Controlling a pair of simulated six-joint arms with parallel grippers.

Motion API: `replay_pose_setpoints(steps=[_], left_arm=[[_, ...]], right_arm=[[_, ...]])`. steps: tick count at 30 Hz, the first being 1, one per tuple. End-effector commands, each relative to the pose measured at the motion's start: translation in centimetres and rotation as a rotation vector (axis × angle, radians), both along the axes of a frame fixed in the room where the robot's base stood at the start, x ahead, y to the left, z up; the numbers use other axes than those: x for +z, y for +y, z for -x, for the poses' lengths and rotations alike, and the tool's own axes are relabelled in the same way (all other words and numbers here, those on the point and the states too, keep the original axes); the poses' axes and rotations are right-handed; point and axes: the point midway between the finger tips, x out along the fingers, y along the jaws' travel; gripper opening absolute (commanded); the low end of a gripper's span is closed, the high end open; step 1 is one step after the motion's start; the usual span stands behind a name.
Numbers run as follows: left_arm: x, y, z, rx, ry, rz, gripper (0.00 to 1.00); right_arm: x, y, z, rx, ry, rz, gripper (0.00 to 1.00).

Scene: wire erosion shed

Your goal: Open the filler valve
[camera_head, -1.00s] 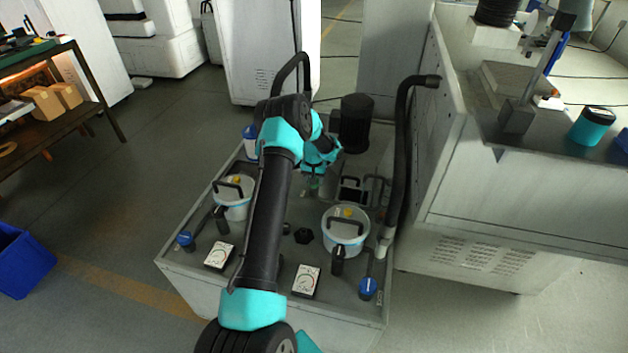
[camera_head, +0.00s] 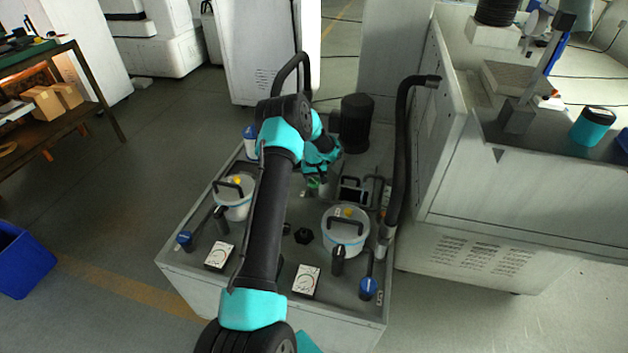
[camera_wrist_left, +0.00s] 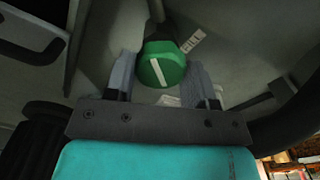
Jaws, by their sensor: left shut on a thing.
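A green valve knob (camera_wrist_left: 170,60) with a white stripe across its top shows in the left wrist view, beside a white printed label. The stripe lies tilted, close to upright in that view. My left gripper (camera_wrist_left: 162,76) has a grey finger on each side of the knob and is shut on it. In the head view the left gripper (camera_head: 318,186) reaches down to the back part of the grey tank unit (camera_head: 330,305), with only a little of the green knob (camera_head: 312,183) visible. My right gripper is not in view.
Two white filter canisters (camera_head: 347,231) (camera_head: 236,205) with black handles stand on the unit. Blue-capped valves (camera_head: 368,288) (camera_head: 184,239) and gauges (camera_head: 306,281) sit near its front. A black hose (camera_head: 400,150) rises at right, and a black motor (camera_head: 356,122) stands behind.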

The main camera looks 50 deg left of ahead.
Motion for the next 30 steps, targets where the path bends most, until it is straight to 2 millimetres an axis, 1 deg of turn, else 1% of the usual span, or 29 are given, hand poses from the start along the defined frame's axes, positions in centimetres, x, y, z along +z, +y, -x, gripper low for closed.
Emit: replay_pose_setpoints(steps=[2, 3, 11, 18, 22, 26, 30], left_arm=[[0.0, 0.0, 0.0, 0.0, 0.0, 0.0, 0.27], [0.0, 0.0, 0.0, 0.0, 0.0, 0.0, 0.51], [0.0, 0.0, 0.0, -0.001, 0.0, 0.0, 0.76], [0.0, 0.0, 0.0, -0.001, 0.0, 0.0, 0.76], [0.5, 0.0, 0.0, -0.001, -0.001, 0.0, 0.76], [1.8, 0.0, -0.1, -0.001, -0.002, -0.001, 0.76], [4.1, 0.0, -0.1, -0.001, -0.003, -0.001, 0.76]], right_arm=[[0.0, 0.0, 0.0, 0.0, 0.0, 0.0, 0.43], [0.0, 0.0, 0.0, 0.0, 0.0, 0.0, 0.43], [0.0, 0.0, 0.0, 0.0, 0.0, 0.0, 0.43], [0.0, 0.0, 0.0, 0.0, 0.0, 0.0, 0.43], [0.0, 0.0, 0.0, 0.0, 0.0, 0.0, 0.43], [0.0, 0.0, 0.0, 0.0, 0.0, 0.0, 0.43], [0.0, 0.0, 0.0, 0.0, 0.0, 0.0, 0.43]])
